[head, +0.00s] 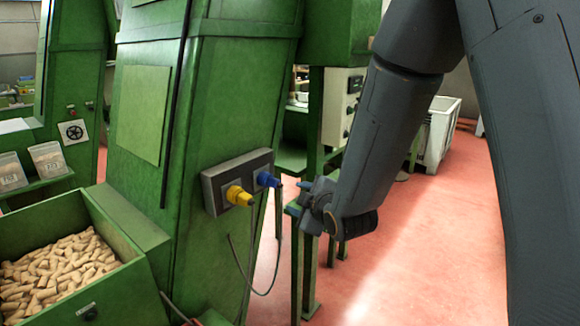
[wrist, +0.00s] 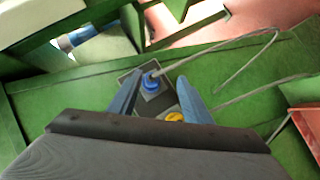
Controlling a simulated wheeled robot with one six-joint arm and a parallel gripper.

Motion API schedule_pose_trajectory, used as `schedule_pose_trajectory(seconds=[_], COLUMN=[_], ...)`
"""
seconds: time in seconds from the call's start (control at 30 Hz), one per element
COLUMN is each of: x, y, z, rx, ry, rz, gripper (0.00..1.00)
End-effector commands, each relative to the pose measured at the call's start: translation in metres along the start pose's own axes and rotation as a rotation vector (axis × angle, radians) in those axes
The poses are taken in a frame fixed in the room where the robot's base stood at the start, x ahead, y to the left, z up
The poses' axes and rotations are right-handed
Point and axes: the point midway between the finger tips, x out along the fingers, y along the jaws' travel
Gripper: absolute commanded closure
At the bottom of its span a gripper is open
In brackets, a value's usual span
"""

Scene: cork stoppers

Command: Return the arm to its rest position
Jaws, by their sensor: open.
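My arm reaches down from the upper right in the head view. My gripper (head: 298,197) is open and empty, a short gap to the right of the blue plug (head: 267,179). The blue plug sits in the grey socket box (head: 212,193) on the green machine, with the yellow plug (head: 238,196) beside it on the left. In the wrist view the blue plug (wrist: 152,84) shows between the two blue-grey fingers of my gripper (wrist: 159,77). The yellow plug (wrist: 174,117) is partly hidden behind the gripper body.
The green machine (head: 150,110) stands close on the left. A green bin (head: 125,290) full of corks juts out at lower left. A thin cable (head: 254,292) hangs below the plugs. A white crate (head: 440,130) stands behind the arm. Red floor (head: 440,240) lies open on the right.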

Motion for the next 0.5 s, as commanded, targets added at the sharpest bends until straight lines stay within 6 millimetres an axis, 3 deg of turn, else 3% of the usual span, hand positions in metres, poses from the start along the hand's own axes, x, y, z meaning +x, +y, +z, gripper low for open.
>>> schedule_pose_trajectory(seconds=[0.17,0.3,0.5], x=[-0.04,-0.089,-0.176], y=[-0.017,-0.04,-0.076], z=[0.063,0.106,0.143], rx=[0.289,0.553,0.917], ry=[-0.251,-0.486,-0.83], rz=[-0.144,-0.237,-0.315], gripper=[0.55,0.55,0.55])
